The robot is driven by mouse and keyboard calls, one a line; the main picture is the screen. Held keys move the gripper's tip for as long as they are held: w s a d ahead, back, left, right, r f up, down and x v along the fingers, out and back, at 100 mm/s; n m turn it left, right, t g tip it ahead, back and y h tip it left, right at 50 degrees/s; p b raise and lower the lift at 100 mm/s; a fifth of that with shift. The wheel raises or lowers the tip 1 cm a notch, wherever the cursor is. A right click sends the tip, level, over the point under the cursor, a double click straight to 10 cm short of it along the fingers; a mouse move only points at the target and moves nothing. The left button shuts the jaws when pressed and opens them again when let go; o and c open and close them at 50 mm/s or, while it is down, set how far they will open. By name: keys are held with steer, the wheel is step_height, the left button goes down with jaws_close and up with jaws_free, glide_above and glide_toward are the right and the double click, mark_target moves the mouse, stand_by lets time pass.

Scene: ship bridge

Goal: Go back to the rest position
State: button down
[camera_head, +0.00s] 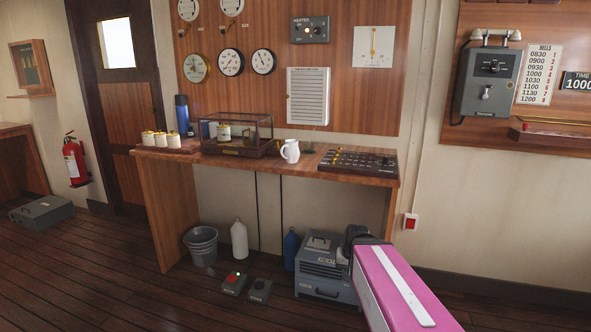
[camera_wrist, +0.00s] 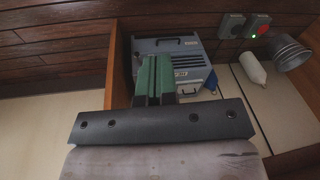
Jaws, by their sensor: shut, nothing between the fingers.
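My gripper (camera_wrist: 154,64) shows in the wrist view as two green fingers pressed together, with nothing between them. It is in front of the grey-blue heater-like box (camera_wrist: 172,48), apart from it as far as I can tell. In the head view, my pink arm link with a white strip reaches in from the lower right and covers the right side of the box (camera_head: 322,268). My fingers cannot be made out in the head view.
A wooden desk (camera_head: 180,212) carries a glass case (camera_head: 238,133), a white jug (camera_head: 290,151) and a control panel (camera_head: 357,161). Below stand a bucket (camera_head: 201,245), a white bottle (camera_head: 239,241) and a blue bottle (camera_head: 291,250). The floor at front left is clear.

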steer(key=s+f+n+g+h, duration=0.1)
steer(key=s+f, duration=0.2)
steer(key=s, duration=0.2)
steer(key=shift+d+f+g, duration=0.3)
steer(key=shift+d+f, duration=0.1)
steer(key=shift+d, duration=0.05)
stand_by(1.0)
